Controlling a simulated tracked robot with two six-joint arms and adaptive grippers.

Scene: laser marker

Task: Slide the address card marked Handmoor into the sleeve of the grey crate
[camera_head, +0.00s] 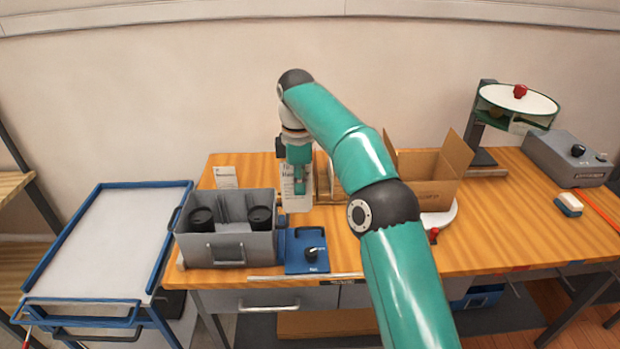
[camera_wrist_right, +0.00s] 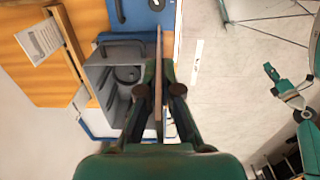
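My right gripper (camera_head: 299,182) is above the table, behind and right of the grey crate, shut on a white address card (camera_head: 296,203). The card hangs upright, with partly covered lettering that seems to begin "Han". In the right wrist view the card (camera_wrist_right: 158,75) is a thin edge-on strip between the fingers (camera_wrist_right: 158,92). The grey crate (camera_head: 228,250) stands at the table's front left with black cups inside; it also shows in the wrist view (camera_wrist_right: 103,76), apart from the card. A teal arm part at the wrist view's right may be my left arm.
Another card (camera_head: 225,177) stands at the back left. A blue unit with a black knob (camera_head: 307,254) is right beside the crate. An open cardboard box (camera_head: 425,185) stands to the right, partly behind my arm. A blue-rimmed trolley (camera_head: 110,240) is at left.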

